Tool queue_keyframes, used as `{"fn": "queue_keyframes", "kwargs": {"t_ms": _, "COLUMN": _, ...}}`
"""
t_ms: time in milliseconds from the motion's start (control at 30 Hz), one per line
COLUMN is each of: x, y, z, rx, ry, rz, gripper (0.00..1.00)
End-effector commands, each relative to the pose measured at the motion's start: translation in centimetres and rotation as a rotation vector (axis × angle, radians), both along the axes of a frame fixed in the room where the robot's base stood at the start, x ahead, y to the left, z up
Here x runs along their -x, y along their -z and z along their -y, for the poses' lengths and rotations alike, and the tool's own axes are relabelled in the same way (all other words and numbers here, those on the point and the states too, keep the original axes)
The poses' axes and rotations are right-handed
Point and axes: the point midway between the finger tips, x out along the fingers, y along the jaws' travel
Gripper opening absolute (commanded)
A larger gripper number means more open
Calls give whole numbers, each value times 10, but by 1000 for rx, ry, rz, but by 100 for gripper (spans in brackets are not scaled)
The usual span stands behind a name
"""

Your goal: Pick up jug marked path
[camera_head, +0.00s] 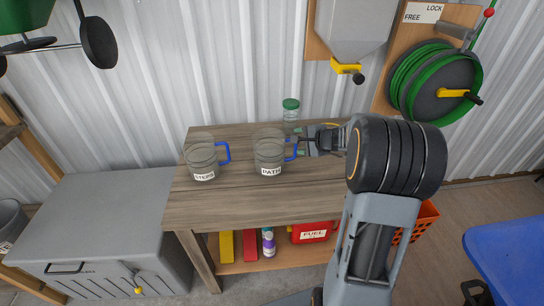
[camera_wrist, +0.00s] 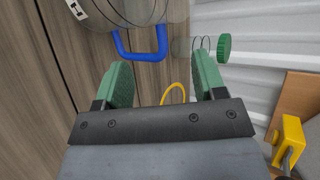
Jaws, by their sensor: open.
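The jug marked path (camera_head: 270,150) is clear with a white "PATH" label and a blue handle on its right side. It stands upright on the wooden workbench (camera_head: 225,208). My gripper (camera_head: 298,147) is at the handle side of this jug. In the wrist view, my gripper (camera_wrist: 162,75) has its green-padded fingers spread apart, with nothing held. The blue handle (camera_wrist: 140,45) lies just ahead of the fingertips there, and the jug (camera_wrist: 130,10) is cut off by the top edge.
A similar jug labelled "STEPS" (camera_head: 202,160) stands to the left. A clear bottle with a green cap (camera_head: 290,108) stands behind the path jug, close to my gripper. A hopper with a yellow outlet (camera_head: 346,67) hangs above the bench's back. The bench front is clear.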

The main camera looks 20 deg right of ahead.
Motion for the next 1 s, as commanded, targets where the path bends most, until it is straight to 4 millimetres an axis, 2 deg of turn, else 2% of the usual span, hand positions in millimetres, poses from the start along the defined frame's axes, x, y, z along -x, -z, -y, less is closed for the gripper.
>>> {"fn": "queue_keyframes", "kwargs": {"t_ms": 167, "x": -9, "y": 4, "z": -4, "rx": -1, "ry": -1, "rz": 0, "gripper": 64}}
{"fn": "queue_keyframes", "kwargs": {"t_ms": 500, "x": -42, "y": 22, "z": -18, "rx": 0, "ry": -1, "rz": -1, "gripper": 64}}
{"fn": "queue_keyframes", "kwargs": {"t_ms": 833, "x": -46, "y": 24, "z": -19, "rx": 1, "ry": -1, "rz": 0, "gripper": 64}}
{"fn": "queue_keyframes", "kwargs": {"t_ms": 1000, "x": -46, "y": 24, "z": -19, "rx": 1, "ry": -1, "rz": 0, "gripper": 48}}
